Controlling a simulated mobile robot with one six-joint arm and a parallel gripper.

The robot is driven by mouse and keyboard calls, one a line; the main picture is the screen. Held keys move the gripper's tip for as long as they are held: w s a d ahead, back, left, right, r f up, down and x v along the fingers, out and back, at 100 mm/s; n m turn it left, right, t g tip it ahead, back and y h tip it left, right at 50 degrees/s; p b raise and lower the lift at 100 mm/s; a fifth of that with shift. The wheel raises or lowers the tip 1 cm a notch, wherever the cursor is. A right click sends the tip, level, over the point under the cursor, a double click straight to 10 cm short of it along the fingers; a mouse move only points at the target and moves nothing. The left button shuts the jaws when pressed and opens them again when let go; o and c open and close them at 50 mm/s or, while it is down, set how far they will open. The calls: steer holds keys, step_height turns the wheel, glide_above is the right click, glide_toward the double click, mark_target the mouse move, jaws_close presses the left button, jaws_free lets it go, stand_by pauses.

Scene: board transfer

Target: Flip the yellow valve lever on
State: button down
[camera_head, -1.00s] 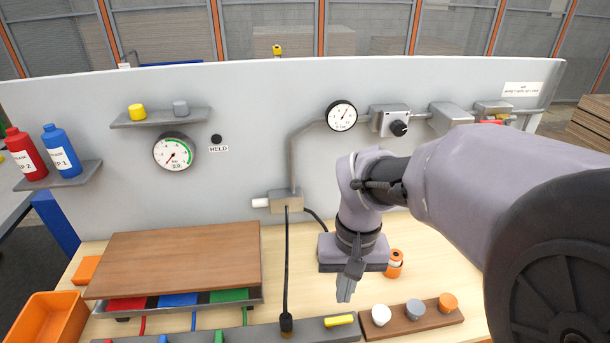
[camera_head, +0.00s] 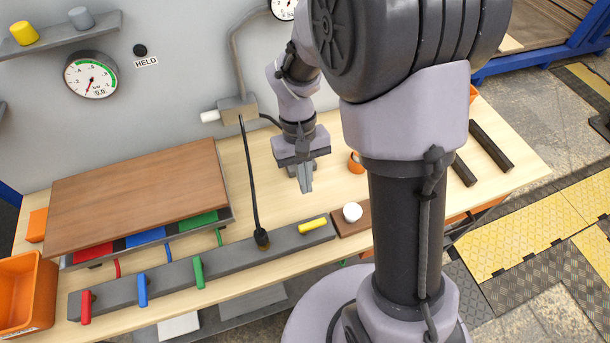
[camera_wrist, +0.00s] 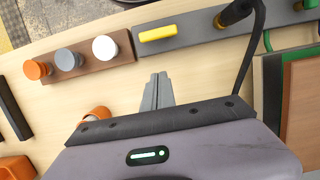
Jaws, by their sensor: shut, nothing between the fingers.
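The yellow valve lever (camera_head: 312,225) lies along the right end of the grey valve bar (camera_head: 220,257), nearly in line with the bar. It also shows in the wrist view (camera_wrist: 158,33), beyond the fingertips. My gripper (camera_head: 306,188) is shut and empty, pointing down over the wooden table, on the wall side of the lever and apart from it. In the wrist view my gripper (camera_wrist: 158,78) shows its two fingers together. The red (camera_head: 86,307), blue (camera_head: 142,290) and green (camera_head: 199,273) levers sit crosswise on the bar.
A black hose (camera_head: 250,190) rises from the bar just left of the yellow lever. A wooden strip with white (camera_wrist: 105,48), grey and orange knobs stands beside the bar. An orange ring-like part (camera_wrist: 97,114) lies near my gripper. A brown board (camera_head: 140,195) covers the tray at left.

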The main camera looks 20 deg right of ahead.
mark_target(312, 225)
steer(key=b+x, duration=0.1)
steer(key=x, duration=0.3)
steer(key=shift+f, duration=0.15)
steer(key=s, duration=0.1)
steer(key=s+b, duration=0.1)
steer(key=s, duration=0.1)
steer(key=shift+s+r, duration=0.3)
steer(key=shift+s, duration=0.1)
